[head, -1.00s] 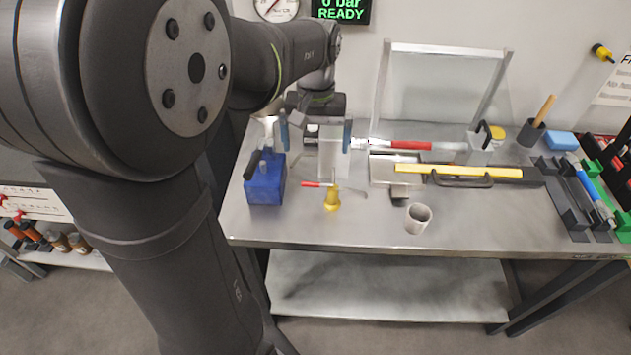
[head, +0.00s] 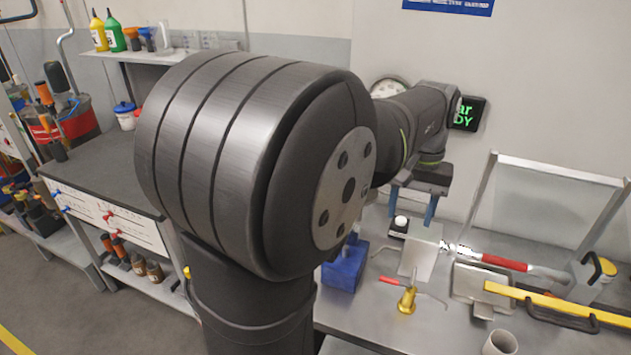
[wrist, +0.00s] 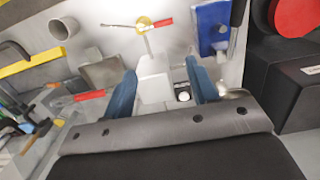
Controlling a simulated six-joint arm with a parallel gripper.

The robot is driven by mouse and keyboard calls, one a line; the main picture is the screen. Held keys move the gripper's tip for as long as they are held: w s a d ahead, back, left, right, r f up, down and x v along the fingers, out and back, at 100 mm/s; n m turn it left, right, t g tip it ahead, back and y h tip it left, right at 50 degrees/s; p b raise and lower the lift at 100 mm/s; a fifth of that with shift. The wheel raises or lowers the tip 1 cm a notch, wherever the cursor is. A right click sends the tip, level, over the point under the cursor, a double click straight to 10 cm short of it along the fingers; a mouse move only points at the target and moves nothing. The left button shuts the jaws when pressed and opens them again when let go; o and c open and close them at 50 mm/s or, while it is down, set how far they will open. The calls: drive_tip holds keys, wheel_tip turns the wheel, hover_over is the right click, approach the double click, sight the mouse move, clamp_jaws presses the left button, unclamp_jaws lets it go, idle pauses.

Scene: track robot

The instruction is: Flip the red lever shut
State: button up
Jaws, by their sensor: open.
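The red lever (head: 388,280) is a small red-tipped handle on a yellow upright fitting (head: 407,299) on the bench. It lies roughly level, with a thin metal arm running out on the fitting's other side. In the wrist view the lever (wrist: 165,21) shows at the top, beyond the fingertips. My gripper (head: 412,208) is open, its two blue fingers apart and pointing down above the back of the bench. In the wrist view my gripper (wrist: 162,88) has a pale block (wrist: 153,80) showing between its fingers. I see no contact with the lever.
A blue block-shaped device (head: 343,272) stands left of the lever. The pale block (head: 421,250) stands just behind it. A red-and-silver rod (head: 505,262), a yellow bar (head: 540,302) and a pale cup (head: 500,343) are to the right. A metal frame (head: 540,215) rises behind.

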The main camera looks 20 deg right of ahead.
drive_tip(key=shift+g+y, duration=0.4)
drive_tip(key=w+f, duration=0.1)
drive_tip(key=w+d+f, duration=0.2)
drive_tip(key=w, duration=0.1)
drive_tip(key=shift+d+f, duration=0.25)
drive_tip(key=shift+f, duration=0.1)
clamp_jaws()
drive_tip(key=shift+w+d+f, duration=0.15)
drive_tip(key=shift+w+f, duration=0.15)
approach(395, 282)
drive_tip(key=w+d+f, duration=0.2)
drive_tip(key=w+f, duration=0.2)
drive_tip(key=s+a+f, duration=0.2)
drive_tip(key=f, duration=0.1)
drive_tip(key=shift+s+a, duration=0.15)
drive_tip(key=shift+a, duration=0.2)
